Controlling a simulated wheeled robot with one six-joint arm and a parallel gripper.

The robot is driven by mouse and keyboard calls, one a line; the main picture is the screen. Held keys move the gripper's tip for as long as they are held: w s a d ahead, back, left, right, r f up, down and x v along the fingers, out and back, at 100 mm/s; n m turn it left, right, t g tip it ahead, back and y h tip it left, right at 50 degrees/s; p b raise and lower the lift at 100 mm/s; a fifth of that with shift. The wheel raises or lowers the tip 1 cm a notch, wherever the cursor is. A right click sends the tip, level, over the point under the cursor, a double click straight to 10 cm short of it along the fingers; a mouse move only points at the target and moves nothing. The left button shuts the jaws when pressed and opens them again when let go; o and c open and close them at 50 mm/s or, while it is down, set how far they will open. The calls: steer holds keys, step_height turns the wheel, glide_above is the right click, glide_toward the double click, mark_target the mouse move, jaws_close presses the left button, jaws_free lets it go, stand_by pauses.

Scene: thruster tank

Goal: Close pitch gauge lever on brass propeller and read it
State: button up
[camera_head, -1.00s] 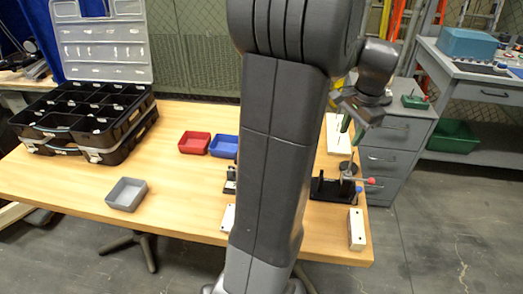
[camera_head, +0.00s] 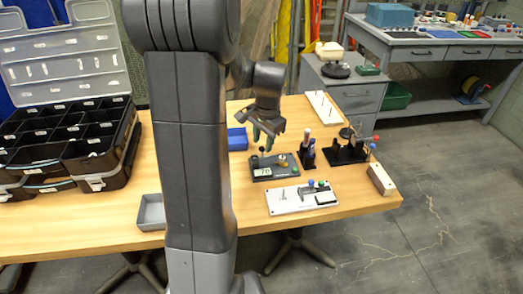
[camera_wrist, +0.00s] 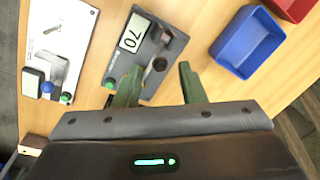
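A dark grey plate (camera_head: 260,176) on the table carries a white "70" label, a small brass-coloured part (camera_head: 282,161) and an upright black-knobbed lever (camera_head: 262,150). In the wrist view the same plate (camera_wrist: 120,62) shows the label, the brass part (camera_wrist: 166,38), the dark round knob (camera_wrist: 160,64) and a green knob (camera_wrist: 110,83). My gripper (camera_head: 265,132) is over this plate, pointing down. Its green fingers are open in the wrist view (camera_wrist: 160,68), with the dark knob between the tips in the picture. Whether they touch it I cannot tell. The brass part is too small to confirm as a propeller.
A white plate (camera_head: 282,207) with blue and green knobs lies in front. A blue bin (camera_wrist: 248,42) and red bin (camera_wrist: 292,8) are nearby.

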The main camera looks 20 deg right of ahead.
mark_target(262, 147)
steer(key=shift+w+f, duration=0.15)
steer(key=shift+f, duration=0.9)
steer(key=shift+w+f, duration=0.1)
steer(key=shift+f, duration=0.95)
steer(key=shift+a, duration=0.1)
steer(key=shift+c, duration=0.5)
jaws_close()
